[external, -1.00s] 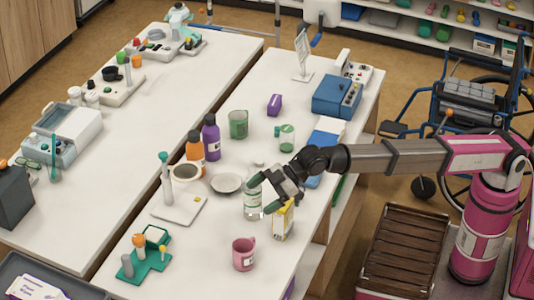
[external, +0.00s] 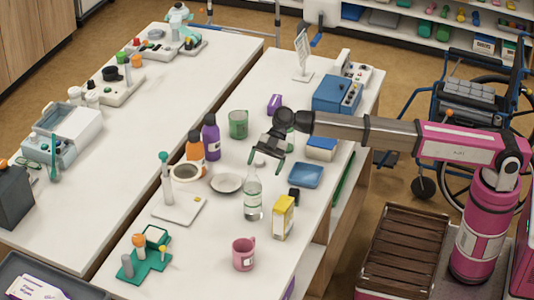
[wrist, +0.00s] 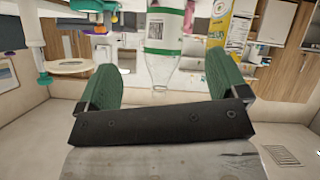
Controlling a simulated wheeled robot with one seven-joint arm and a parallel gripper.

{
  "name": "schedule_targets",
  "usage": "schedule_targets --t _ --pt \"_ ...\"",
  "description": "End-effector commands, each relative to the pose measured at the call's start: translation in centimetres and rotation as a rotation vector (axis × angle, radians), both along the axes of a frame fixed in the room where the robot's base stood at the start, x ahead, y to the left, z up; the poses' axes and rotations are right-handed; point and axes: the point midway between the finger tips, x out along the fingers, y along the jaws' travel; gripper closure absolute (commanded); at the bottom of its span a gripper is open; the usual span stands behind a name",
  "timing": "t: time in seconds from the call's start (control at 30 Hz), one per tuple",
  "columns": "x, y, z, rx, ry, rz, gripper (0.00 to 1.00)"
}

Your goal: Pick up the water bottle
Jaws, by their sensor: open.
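The water bottle (external: 253,197) is clear with a green-edged label and stands upright on the white table. In the wrist view the bottle (wrist: 162,68) appears upside down, its narrow neck end lying between the two green finger pads in the picture. My gripper (external: 266,156) is open and empty, above and slightly behind the bottle in the external view. Its fingers (wrist: 162,85) are spread on either side of the bottle in the wrist view. I see no contact with the bottle.
A yellow box (external: 283,218) stands close to the right of the bottle, with a small black item (external: 294,196) behind it. A pink mug (external: 243,254) is in front. A grey dish (external: 226,183), an orange bottle (external: 194,148) and a purple bottle (external: 211,138) stand to the left.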

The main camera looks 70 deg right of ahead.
Motion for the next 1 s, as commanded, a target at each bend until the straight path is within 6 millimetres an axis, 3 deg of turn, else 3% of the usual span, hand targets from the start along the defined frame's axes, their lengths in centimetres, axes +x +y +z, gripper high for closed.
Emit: schedule_targets --t 0.2,0.4,0.63,1.0 --pt "0.3 1.0 -1.6 0.309 0.201 0.047 0.08" --pt "0.7 0.9 -1.7 0.476 0.301 0.063 0.08" --pt "0.7 1.6 -1.7 0.515 0.325 0.067 0.08" --pt "0.2 6.3 -1.7 0.514 0.323 0.066 0.08"
